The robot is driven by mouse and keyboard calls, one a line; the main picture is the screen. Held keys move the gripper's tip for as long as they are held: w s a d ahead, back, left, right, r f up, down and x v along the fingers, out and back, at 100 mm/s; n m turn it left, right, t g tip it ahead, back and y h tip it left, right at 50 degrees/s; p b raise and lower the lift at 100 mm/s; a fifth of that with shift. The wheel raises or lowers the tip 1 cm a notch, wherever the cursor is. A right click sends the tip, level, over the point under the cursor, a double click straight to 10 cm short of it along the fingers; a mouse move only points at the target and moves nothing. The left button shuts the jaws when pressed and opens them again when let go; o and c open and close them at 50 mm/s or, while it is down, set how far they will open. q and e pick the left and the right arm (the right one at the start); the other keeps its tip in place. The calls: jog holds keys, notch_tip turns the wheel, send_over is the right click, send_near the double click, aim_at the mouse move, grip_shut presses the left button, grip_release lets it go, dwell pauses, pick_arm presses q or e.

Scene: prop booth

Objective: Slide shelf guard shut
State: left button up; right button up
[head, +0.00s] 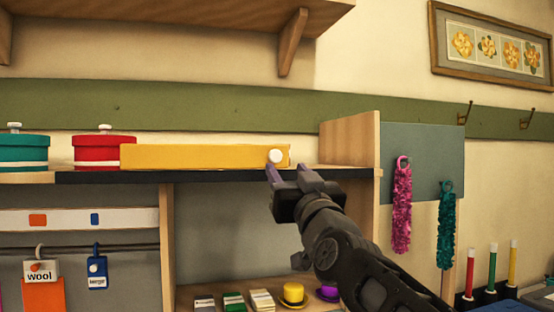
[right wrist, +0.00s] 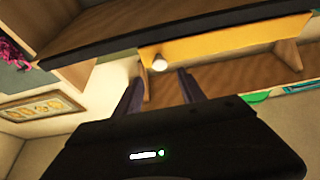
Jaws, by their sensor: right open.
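The shelf guard (head: 200,157) is a long yellow panel on the shelf's front edge, with a white round knob (head: 275,156) near its right end. In the right wrist view the guard (right wrist: 225,45) and knob (right wrist: 159,63) also show. My right gripper (head: 289,172) is open, its fingertips just below and around the knob's height, close in front of the shelf edge. In the right wrist view the knob lies between and beyond the two fingertips (right wrist: 158,78); I cannot tell if they touch it. My left gripper is not in view.
A red round box (head: 97,152) and a teal one (head: 22,153) stand left on the shelf (head: 90,178). A wooden end panel (head: 349,140) bounds the shelf at right, with a gap before it. Pink (head: 401,205) and teal garlands (head: 446,225) hang beyond.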

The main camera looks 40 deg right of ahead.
aim_at(276, 156)
jog(key=shift+w, duration=0.15)
jog(key=p+x, duration=0.3)
jog(key=x, duration=0.3)
jog(key=shift+w+d+r+p, duration=0.15)
jog(key=shift+w+p, duration=0.1)
jog(key=shift+p, duration=0.15)
jog(key=shift+w+d+r, duration=0.1)
jog(key=shift+w, duration=0.35)
grip_shut()
dwell(0.7)
